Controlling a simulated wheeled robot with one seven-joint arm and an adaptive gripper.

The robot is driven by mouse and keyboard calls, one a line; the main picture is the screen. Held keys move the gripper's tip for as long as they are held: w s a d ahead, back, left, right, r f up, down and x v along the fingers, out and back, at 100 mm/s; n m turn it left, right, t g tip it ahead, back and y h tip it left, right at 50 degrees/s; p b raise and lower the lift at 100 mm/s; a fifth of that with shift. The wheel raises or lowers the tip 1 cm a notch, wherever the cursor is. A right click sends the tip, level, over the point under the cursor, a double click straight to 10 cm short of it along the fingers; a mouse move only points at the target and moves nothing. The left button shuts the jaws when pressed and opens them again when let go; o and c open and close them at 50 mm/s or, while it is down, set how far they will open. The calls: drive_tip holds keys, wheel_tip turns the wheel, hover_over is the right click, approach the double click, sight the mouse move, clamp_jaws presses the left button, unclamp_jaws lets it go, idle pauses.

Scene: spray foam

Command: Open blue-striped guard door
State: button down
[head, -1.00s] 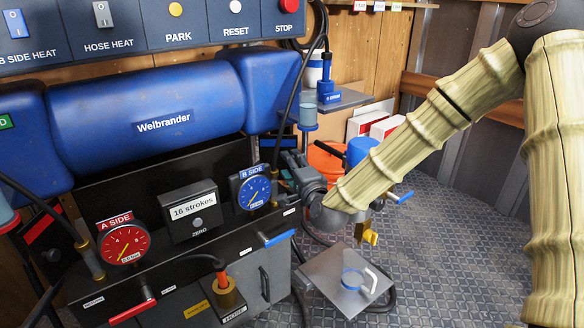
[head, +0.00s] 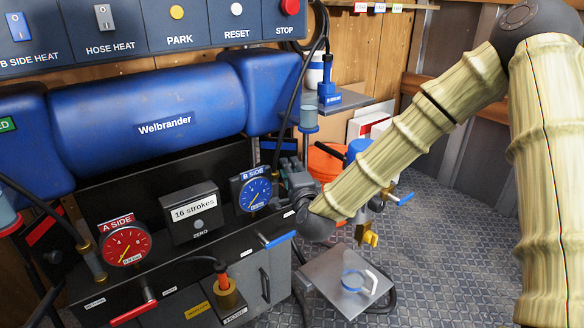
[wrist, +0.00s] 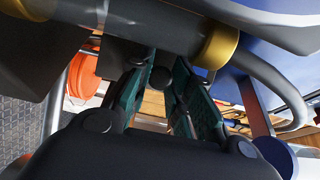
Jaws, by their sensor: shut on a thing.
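In the head view my gripper (head: 291,172) is just right of the blue B SIDE gauge (head: 255,193), at the right end of the machine. My arm reaches it from the right. In the wrist view my gripper (wrist: 165,85) shows two green-padded fingers close together, closed on a small dark round-ended part (wrist: 160,78). I cannot tell whether this part is a handle of the guard door.
A grey pipe with a brass collar (wrist: 218,45) crosses just above the fingers. A blue-handled valve (head: 280,239) is at the machine's front edge. A metal plate (head: 325,272) is below. The patterned floor at right is clear.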

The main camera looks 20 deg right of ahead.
drive_tip(key=shift+s, duration=0.1)
drive_tip(key=c, duration=1.3)
unclamp_jaws()
drive_tip(key=shift+o, duration=0.2)
drive_tip(key=s, duration=1.2)
drive_tip(key=shift+a, duration=0.4)
